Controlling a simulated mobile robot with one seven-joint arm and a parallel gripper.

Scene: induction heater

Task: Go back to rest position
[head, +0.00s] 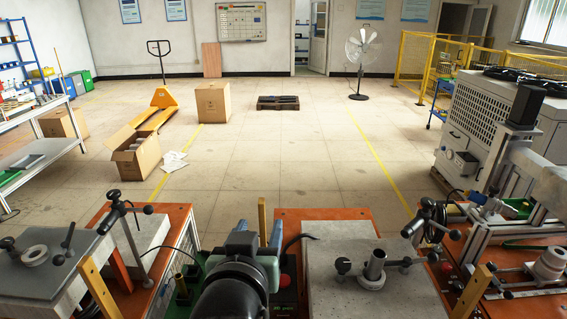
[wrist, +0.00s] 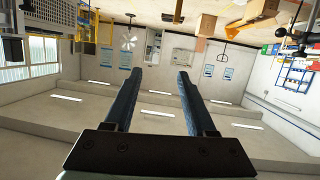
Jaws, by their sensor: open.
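My gripper (wrist: 161,73) shows in the wrist view with its two long dark fingers apart and nothing between them. The wrist view is upside down, with the ceiling lights low and the floor along the top, so the gripper is raised and turned toward the far room. No object is held.
An orange-edged bench with a grey slab (head: 325,262) stands right of my arm. A metal post fixture (head: 374,268) rises from it. A grey plate (head: 50,262) with clamps lies at left, a large white machine (head: 490,125) at right.

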